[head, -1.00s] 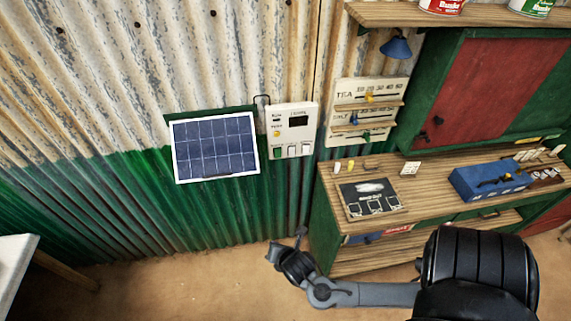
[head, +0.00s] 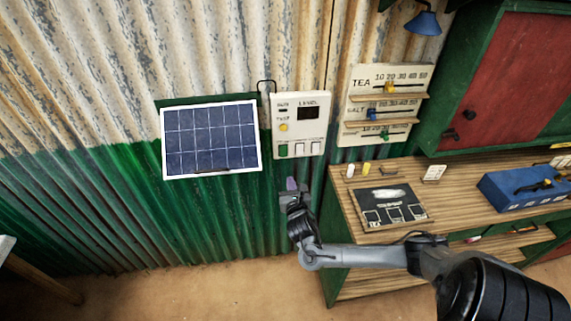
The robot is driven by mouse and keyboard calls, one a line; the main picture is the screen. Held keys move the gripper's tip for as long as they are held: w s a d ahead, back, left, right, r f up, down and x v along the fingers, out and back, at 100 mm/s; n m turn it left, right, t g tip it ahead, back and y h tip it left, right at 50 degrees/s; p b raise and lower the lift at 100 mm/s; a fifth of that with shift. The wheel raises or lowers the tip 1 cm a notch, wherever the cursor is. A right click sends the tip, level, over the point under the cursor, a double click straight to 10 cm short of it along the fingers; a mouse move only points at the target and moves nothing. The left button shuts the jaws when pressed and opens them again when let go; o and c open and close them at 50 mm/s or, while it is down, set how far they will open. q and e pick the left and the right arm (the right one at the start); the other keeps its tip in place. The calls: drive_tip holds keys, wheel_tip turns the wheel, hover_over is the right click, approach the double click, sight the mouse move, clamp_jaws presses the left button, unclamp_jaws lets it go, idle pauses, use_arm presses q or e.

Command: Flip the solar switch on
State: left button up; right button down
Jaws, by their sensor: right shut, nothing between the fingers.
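A blue solar panel (head: 211,140) in a white frame hangs on the corrugated wall. To its right is a white control box (head: 301,124) with a dark display (head: 308,112), a yellow round button (head: 284,127) and a row of switches at its lower edge. The leftmost switch (head: 283,151) is green; the others are white. Which of them is the solar switch I cannot tell. My right gripper (head: 291,184) points up just below the box, under the green switch, shut and empty, apparently apart from it. My left gripper is not in view.
A wooden counter (head: 450,199) stands to the right, with a dark board (head: 382,203) and a blue box (head: 520,190) on it. A slider panel (head: 384,105) and a red-and-green cabinet (head: 500,80) are above. The wall below the solar panel is clear.

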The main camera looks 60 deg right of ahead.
idle(0.3)
drive_tip(key=b, duration=0.3)
approach(284, 155)
drive_tip(key=x, duration=0.6)
drive_tip(key=shift+w+d+f, duration=0.15)
drive_tip(key=shift+w+d, duration=0.1)
drive_tip(key=shift+d, duration=0.05)
drive_tip(key=shift+f, duration=0.2)
drive_tip(key=shift+w+d, duration=0.1)
drive_tip(key=shift+d, duration=0.05)
drive_tip(key=shift+r, duration=0.1)
